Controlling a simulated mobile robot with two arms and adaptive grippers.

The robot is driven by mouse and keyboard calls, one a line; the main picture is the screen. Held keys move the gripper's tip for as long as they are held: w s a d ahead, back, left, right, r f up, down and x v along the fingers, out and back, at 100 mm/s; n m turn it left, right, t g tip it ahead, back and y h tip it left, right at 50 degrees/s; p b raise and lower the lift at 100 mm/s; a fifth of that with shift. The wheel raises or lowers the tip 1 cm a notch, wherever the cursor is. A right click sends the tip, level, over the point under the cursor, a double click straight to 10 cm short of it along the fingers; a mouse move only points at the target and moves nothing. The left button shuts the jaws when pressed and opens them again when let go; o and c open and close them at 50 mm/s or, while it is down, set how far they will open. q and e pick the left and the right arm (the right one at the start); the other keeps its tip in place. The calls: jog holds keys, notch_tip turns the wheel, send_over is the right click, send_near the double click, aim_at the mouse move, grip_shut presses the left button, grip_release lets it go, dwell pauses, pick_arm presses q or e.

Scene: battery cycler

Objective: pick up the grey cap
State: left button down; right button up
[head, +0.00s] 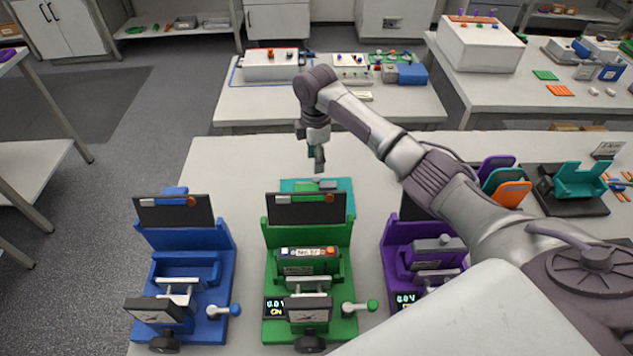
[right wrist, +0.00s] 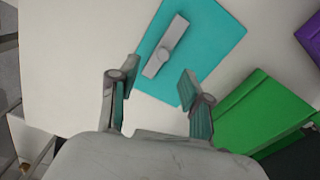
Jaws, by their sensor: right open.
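The grey cap (right wrist: 157,60), a flat bar with a round knob at its middle, lies on a teal mat (right wrist: 212,30). In the head view the cap (head: 327,184) shows small on the mat (head: 290,185), behind the green cycler (head: 345,262). My right gripper (right wrist: 150,82) is open and empty, its two teal-padded fingers apart. In the head view it (head: 318,160) hangs pointing down above the mat, near the cap. In the wrist view the cap shows beyond and between the fingertips, not touched. My left gripper is not in view.
A blue cycler (head: 222,262) stands left of the green one. A purple cycler (head: 390,240), partly behind my right arm, stands right and holds another grey capped block (head: 440,245). The table left of the mat is clear.

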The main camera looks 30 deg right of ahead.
aim_at(316, 179)
jog(key=shift+f, duration=0.95)
jog(key=f, duration=0.1)
jog(key=f+p, duration=0.2)
jog(key=f, duration=0.1)
jog(key=shift+s+a, duration=0.1)
jog(key=shift+s, duration=0.2)
jog(key=shift+w+f, duration=0.1)
jog(key=shift+f, duration=0.6)
grip_shut()
